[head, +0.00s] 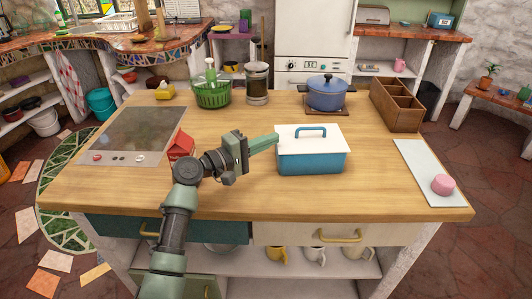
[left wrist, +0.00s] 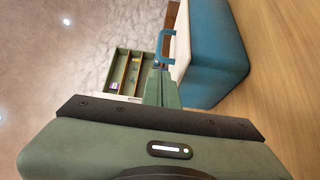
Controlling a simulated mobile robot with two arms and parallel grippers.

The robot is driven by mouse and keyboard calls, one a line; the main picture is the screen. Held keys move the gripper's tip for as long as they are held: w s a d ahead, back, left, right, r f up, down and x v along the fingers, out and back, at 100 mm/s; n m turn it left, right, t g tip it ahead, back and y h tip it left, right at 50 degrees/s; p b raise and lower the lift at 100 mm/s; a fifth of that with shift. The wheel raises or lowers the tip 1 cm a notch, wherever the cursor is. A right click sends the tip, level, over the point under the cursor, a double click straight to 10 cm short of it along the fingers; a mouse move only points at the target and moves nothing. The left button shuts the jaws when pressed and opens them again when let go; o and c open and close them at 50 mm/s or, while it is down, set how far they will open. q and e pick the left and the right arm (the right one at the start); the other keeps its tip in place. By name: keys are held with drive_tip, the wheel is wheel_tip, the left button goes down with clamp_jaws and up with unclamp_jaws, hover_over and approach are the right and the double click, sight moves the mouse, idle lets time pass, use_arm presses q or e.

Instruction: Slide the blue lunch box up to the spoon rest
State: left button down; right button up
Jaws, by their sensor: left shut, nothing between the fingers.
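The blue lunch box (head: 312,161) has a white lid and a blue handle, and sits upright on the wooden counter. My left gripper (head: 277,138) is shut and empty, its green fingertips at the box's left side near the lid's edge. I cannot tell whether they touch it. The left wrist view shows the shut fingers (left wrist: 160,88) close beside the blue box wall (left wrist: 218,50). I cannot make out a spoon rest for sure; a red object (head: 181,146) stands left of my gripper. My right gripper is not in view.
A blue pot (head: 327,93) stands behind the box, and a wooden divided caddy (head: 398,103) behind it to the right. A pale board (head: 416,162) with a pink round object (head: 443,185) lies at right. A cooktop (head: 130,134) is at left. Counter around the box is mostly clear.

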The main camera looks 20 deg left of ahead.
sight(327, 159)
use_arm(q)
drive_tip(key=f, duration=0.1)
drive_tip(key=a+f, duration=0.1)
drive_tip(key=f, duration=0.3)
drive_tip(key=shift+s+a, duration=0.1)
drive_tip(key=shift+a, duration=0.2)
drive_tip(key=shift+d+r+p, duration=0.1)
drive_tip(key=shift+d+p, duration=0.2)
drive_tip(key=shift+p, duration=0.05)
drive_tip(key=shift+d, duration=0.15)
drive_tip(key=d, duration=0.5)
drive_tip(key=w+d, duration=0.1)
drive_tip(key=d, duration=0.4)
drive_tip(key=w+d, duration=0.1)
drive_tip(key=d, duration=0.5)
drive_tip(key=shift+w, duration=0.2)
drive_tip(key=shift+a, duration=0.25)
